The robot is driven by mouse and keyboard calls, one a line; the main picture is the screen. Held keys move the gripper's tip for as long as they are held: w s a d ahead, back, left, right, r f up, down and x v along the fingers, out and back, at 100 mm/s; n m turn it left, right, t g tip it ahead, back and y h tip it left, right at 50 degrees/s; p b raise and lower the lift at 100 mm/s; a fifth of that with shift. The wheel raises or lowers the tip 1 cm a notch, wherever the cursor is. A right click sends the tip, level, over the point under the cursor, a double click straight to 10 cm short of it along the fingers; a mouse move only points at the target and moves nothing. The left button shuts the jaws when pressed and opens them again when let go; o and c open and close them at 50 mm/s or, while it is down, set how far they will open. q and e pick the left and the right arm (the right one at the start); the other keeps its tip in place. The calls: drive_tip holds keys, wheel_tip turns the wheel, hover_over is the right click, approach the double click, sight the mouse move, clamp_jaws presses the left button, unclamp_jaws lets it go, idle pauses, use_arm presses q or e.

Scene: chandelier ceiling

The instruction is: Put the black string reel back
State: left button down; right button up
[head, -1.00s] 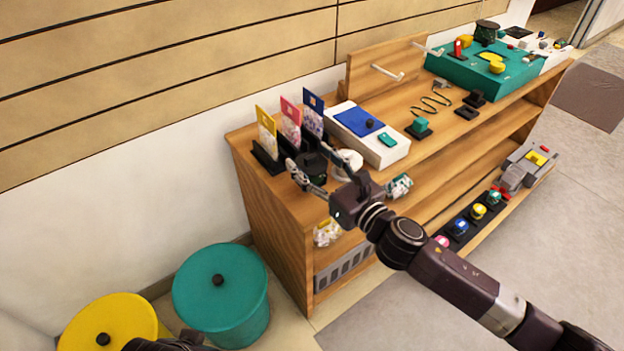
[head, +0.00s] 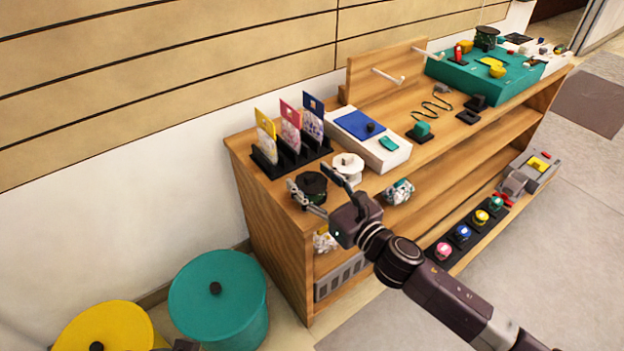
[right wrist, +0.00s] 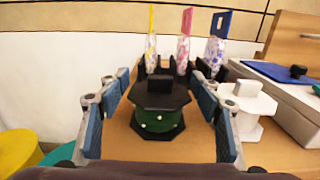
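A black string reel (head: 312,186) with dark green winding stands upright on the near end of the wooden shelf top, in front of the card holder. In the right wrist view the black reel (right wrist: 158,112) sits between the two spread fingers, with visible gaps on both sides. My right gripper (head: 322,190) is open, its fingertips reaching to either side of the reel. A white reel (head: 347,168) stands just right of it; it also shows beside the right finger in the wrist view (right wrist: 246,105). Only a dark piece of my left arm shows at the bottom edge (head: 186,345).
A black holder (head: 290,155) with several bagged cards stands behind the reel. A white box (head: 375,140) with a blue panel is to the right. Another dark reel (head: 487,36) stands on the teal case (head: 480,78). Teal (head: 218,300) and yellow bins stand on the floor.

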drive_tip(key=shift+o, duration=1.3)
drive_tip(key=shift+r, duration=0.15)
use_arm(q)
drive_tip(key=shift+s, duration=0.35)
use_arm(e)
drive_tip(key=v, duration=1.2)
